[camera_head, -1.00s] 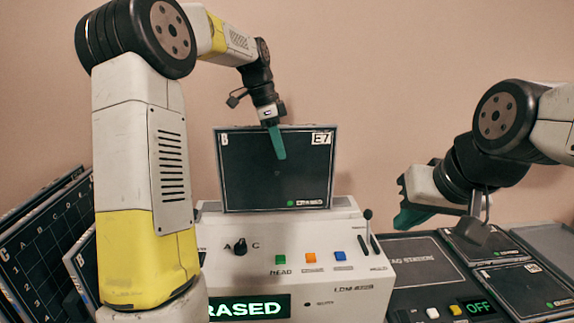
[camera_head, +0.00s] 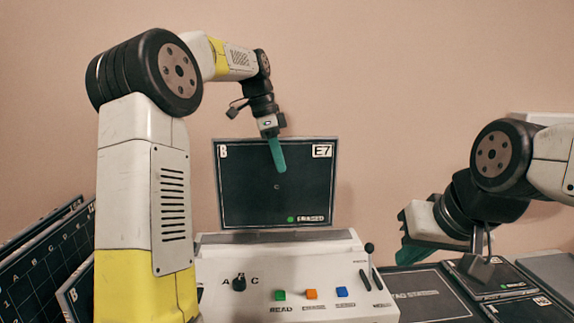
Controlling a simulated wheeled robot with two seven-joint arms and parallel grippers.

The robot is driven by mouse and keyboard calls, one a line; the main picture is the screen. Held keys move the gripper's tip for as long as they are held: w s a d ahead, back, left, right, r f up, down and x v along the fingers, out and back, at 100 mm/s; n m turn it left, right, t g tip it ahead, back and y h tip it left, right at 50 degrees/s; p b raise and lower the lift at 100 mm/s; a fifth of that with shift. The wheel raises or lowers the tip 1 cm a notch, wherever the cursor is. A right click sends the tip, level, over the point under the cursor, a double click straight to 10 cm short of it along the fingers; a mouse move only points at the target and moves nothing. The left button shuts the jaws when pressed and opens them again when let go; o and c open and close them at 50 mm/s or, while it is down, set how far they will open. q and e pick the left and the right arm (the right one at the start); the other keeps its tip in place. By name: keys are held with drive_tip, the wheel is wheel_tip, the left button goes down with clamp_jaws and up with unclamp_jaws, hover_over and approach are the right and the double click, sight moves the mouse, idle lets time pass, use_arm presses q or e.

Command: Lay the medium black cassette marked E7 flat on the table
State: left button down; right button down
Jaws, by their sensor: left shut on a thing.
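The black cassette marked E7 (camera_head: 245,195) stands upright, its face toward me, with a B at its top left and a green dot and small label at its lower right. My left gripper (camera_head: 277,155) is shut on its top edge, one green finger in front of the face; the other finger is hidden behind. The cassette's lower edge is just above the top of the white reader machine (camera_head: 225,262); I cannot tell whether they touch. My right gripper (camera_head: 405,250) is off to the right, partly hidden by its own wrist, its jaw opening unclear.
The reader has a black knob, coloured buttons and a lever (camera_head: 369,247) at its right. A black tag station (camera_head: 425,290) with panels lies to the right. Gridded dark panels (camera_head: 45,265) lean at the left. The table surface is hardly visible.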

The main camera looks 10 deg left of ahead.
use_arm(q)
drive_tip(key=shift+r, duration=4.05)
drive_tip(key=shift+s, duration=0.1)
